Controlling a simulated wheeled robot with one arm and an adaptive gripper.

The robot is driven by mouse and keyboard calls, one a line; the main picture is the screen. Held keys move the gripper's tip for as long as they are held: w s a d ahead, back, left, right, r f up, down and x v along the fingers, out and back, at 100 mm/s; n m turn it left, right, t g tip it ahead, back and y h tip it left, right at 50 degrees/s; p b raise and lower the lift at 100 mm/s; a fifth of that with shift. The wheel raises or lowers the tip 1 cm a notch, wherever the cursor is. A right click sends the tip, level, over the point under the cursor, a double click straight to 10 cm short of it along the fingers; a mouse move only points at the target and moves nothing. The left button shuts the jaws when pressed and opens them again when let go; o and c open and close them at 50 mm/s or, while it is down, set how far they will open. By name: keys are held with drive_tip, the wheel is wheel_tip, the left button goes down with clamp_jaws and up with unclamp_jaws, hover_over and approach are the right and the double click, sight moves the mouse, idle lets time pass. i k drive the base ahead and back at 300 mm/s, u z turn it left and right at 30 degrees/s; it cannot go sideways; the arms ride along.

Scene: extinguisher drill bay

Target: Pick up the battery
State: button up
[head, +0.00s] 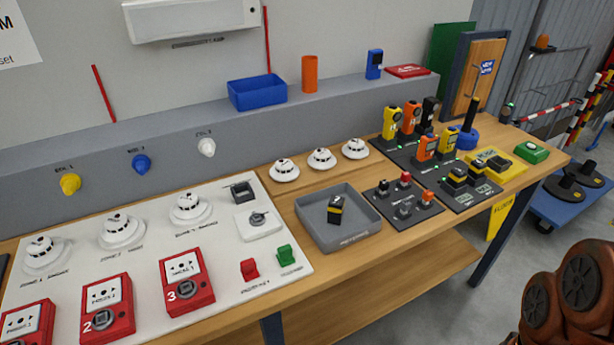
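A small black block with a yellow band, which looks like a battery (335,209), lies in the shallow grey tray (372,236) on the wooden workbench. Nothing covers it from this view. Similar black and yellow blocks (458,177) sit on a dark charger base (472,200) to the right. My gripper is not in view.
Left of the tray is a white panel (225,283) with red call points (187,283) and detectors. Right of it are a dark base with small coloured blocks (404,209) and upright yellow and orange handsets (390,122). A grey ledge with a blue bin (257,94) runs behind.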

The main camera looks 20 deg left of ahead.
sight(458, 175)
drive_tip(key=z, duration=0.05)
drive_tip(key=k, duration=0.3)
drive_tip(key=u, duration=0.7)
drive_tip(key=i, duration=0.95)
drive_tip(key=u, duration=0.3)
